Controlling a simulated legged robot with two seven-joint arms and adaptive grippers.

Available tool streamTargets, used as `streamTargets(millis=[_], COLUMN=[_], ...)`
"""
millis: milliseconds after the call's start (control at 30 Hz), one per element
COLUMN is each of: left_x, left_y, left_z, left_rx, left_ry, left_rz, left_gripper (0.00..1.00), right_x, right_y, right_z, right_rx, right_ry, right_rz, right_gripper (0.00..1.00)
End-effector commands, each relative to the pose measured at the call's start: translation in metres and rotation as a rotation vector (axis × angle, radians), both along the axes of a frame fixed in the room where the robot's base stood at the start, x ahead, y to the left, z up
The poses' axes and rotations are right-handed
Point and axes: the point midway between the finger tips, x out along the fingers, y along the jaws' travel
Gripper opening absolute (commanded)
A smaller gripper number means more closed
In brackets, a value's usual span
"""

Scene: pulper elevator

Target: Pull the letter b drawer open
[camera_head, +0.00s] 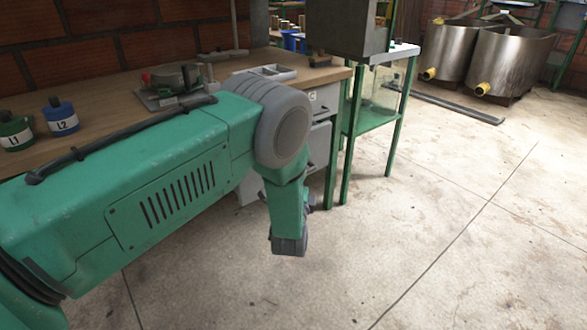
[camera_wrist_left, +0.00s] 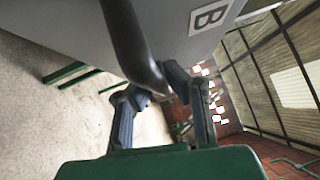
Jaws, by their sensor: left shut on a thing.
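In the left wrist view, a grey drawer front (camera_wrist_left: 72,30) carries a label with the letter B (camera_wrist_left: 208,16). A dark curved bar handle (camera_wrist_left: 130,38) stands out from it. My left gripper (camera_wrist_left: 160,88) is shut on this handle near its lower end, one finger on each side. In the head view, my green left arm crosses the workbench and bends down in front of the grey drawer unit (camera_head: 320,143). The arm hides much of that unit and the grip itself. How far the B drawer stands out cannot be told. My right gripper is not in view.
The wooden workbench (camera_head: 115,92) holds blue bottle L2 (camera_head: 61,118), green bottle L1 (camera_head: 15,132) and a small device (camera_head: 172,85). A green-framed stand (camera_head: 388,120) is right of the drawers. Open concrete floor (camera_head: 450,235) lies in front; metal tanks (camera_head: 510,60) stand far right.

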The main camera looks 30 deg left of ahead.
Motion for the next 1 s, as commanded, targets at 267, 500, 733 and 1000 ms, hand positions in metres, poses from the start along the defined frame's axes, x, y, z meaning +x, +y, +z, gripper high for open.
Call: streamTargets(millis=[267, 500, 733, 1000], left_x=[-0.006, -0.005, -0.005, -0.015], left_y=[-0.002, -0.001, -0.004, -0.008], left_z=[-0.009, -0.01, -0.006, -0.007], left_rx=[-0.002, -0.006, 0.0, 0.0], left_ry=[0.022, 0.021, 0.014, 0.014], left_rz=[0.006, 0.004, 0.002, 0.002], left_gripper=[0.0, 0.18, 0.33, 0.33], right_x=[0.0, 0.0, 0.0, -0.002], right_y=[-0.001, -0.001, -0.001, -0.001], right_z=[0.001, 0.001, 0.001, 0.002], right_rx=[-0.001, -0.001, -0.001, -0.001], right_ry=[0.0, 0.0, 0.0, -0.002], right_rz=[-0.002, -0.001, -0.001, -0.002], right_gripper=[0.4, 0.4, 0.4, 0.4])
